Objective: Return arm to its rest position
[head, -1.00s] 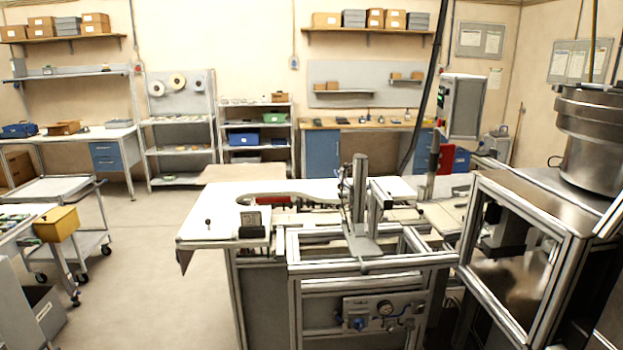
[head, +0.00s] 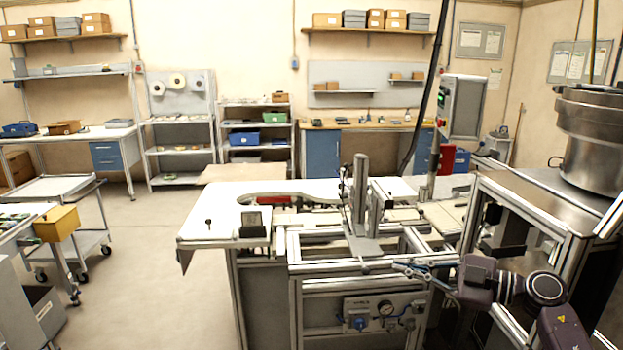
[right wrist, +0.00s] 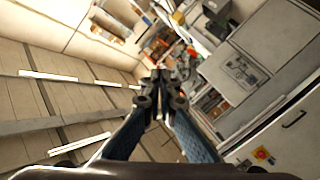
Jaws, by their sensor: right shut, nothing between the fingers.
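My right gripper (head: 400,267) shows in the head view at the lower right, in front of the metal machine frame (head: 372,265). Its dark arm comes up from the bottom right and the fingers point left. In the right wrist view the fingertips (right wrist: 161,84) are together, with nothing between them. My left arm and left gripper are not in view.
The workbench (head: 205,222) with the machine stands in the middle. A cart (head: 60,190) stands left, with open floor (head: 140,270) between.

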